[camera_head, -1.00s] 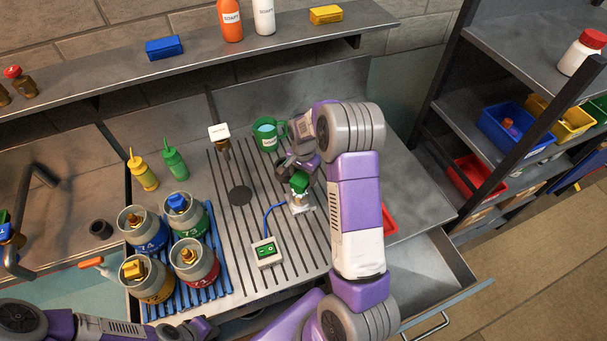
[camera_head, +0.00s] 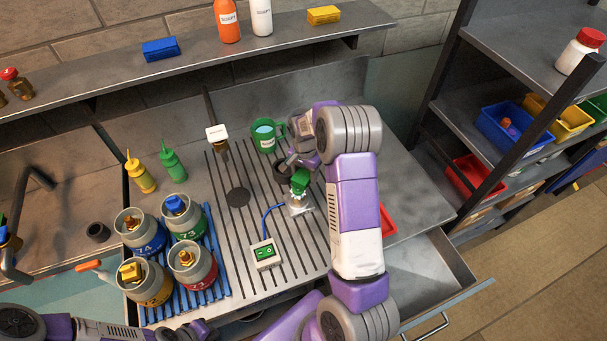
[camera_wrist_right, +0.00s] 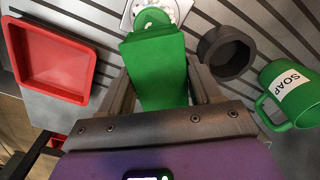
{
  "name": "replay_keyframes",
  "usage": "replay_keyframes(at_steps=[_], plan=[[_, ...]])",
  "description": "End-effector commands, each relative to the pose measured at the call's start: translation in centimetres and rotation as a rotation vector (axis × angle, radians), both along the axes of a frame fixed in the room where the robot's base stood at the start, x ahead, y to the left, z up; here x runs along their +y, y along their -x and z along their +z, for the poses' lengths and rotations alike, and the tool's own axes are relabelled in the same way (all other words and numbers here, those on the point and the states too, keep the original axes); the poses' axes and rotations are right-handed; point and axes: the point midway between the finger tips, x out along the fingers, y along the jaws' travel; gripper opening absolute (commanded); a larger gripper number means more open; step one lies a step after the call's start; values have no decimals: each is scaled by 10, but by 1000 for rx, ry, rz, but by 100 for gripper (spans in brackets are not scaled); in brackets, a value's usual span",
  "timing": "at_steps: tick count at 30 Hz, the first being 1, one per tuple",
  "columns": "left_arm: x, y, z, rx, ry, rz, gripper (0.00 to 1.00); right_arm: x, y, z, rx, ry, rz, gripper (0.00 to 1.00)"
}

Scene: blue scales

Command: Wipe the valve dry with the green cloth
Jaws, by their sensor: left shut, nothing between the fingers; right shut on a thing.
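My right gripper (camera_head: 297,172) is shut on the green cloth (camera_wrist_right: 156,72), a folded block shape between its fingers in the right wrist view. The cloth also shows in the head view (camera_head: 299,180). Just beyond it is a small fitting with white foam-like spots, which looks like the valve (camera_wrist_right: 150,14). In the head view the valve (camera_head: 298,203) stands on a pale square plate, partly hidden by the cloth. Whether cloth and valve touch is hard to tell. My left gripper (camera_head: 197,331) is shut and empty at the bottom edge, apart from the bench objects.
A green soap mug (camera_head: 264,137) and a dark round cup (camera_wrist_right: 226,53) stand near my right gripper. A switch box (camera_head: 265,253) is cabled to the plate. Several numbered cylinders stand on a blue rack (camera_head: 217,270) at left. A red tray (camera_head: 388,221) lies right, above an open drawer.

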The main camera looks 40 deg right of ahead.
Motion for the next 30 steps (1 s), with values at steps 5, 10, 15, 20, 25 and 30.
replay_keyframes(at_steps=[5,10,15,20,25,30], plan=[[0,0,-1,0,0,0,0,6,1,0,-1,1,0,33],[0,0,-1,0,0,0,0,14,4,-1,-1,1,1,33],[0,0,-2,0,0,0,0,16,6,-2,-1,1,-1,33],[0,0,-2,0,0,0,0,12,4,-2,-1,1,-2,33],[0,0,-4,0,0,0,0,4,1,-4,-2,2,-3,33],[0,0,-5,0,0,0,0,-1,0,-5,1,0,-2,34]])
